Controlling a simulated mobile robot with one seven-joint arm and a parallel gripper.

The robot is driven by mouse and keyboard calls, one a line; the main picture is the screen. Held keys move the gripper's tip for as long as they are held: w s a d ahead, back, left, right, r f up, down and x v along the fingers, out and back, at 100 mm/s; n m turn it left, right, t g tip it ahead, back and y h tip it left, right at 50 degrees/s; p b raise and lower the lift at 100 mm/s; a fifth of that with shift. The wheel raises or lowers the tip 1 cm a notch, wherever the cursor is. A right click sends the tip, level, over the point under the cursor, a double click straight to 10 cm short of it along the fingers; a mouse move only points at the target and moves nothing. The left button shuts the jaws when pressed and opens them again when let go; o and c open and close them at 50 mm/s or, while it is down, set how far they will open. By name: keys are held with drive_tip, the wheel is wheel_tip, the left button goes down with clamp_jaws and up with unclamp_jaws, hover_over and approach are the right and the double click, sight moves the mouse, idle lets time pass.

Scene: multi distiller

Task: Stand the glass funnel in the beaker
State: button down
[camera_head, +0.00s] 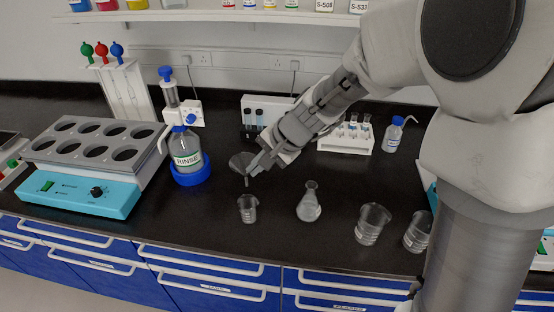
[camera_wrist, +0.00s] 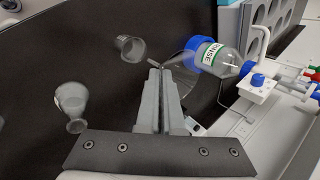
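The clear glass funnel (camera_head: 240,161) is held above the bench, its wide cone up and its stem pointing down. In the wrist view its see-through cone (camera_wrist: 184,79) shows beyond the fingers. My gripper (camera_head: 256,168) is shut on the funnel; in the wrist view its fingers (camera_wrist: 160,74) are close together at the funnel. A small glass beaker (camera_head: 247,209) stands upright on the bench, below and in front of the funnel, apart from it. This beaker also shows in the wrist view (camera_wrist: 130,48). The fingers hide part of the funnel.
A conical flask (camera_head: 309,204) stands right of the small beaker, and two larger beakers (camera_head: 371,225) (camera_head: 417,233) stand farther right. A rinse bottle (camera_head: 186,150) in a blue ring is left of the funnel. A water bath (camera_head: 95,160) is at left, a vial rack (camera_head: 346,137) behind.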

drive_tip(key=shift+a+f, duration=0.2)
drive_tip(key=shift+f, duration=0.1)
drive_tip(key=shift+f+b, duration=2.15)
drive_tip(key=shift+f, duration=0.3)
drive_tip(key=shift+d+f+b, duration=0.1)
drive_tip(key=shift+f+b, duration=2.85)
drive_tip(key=shift+b, duration=0.3)
drive_tip(key=c, duration=1)
unclamp_jaws()
drive_tip(key=shift+s, duration=0.1)
drive_tip(key=shift+s+f, duration=0.1)
drive_tip(key=shift+d, duration=0.1)
drive_tip(key=p+v, duration=0.3)
drive_tip(key=v, duration=1.4)
drive_tip(key=shift+r, duration=0.35)
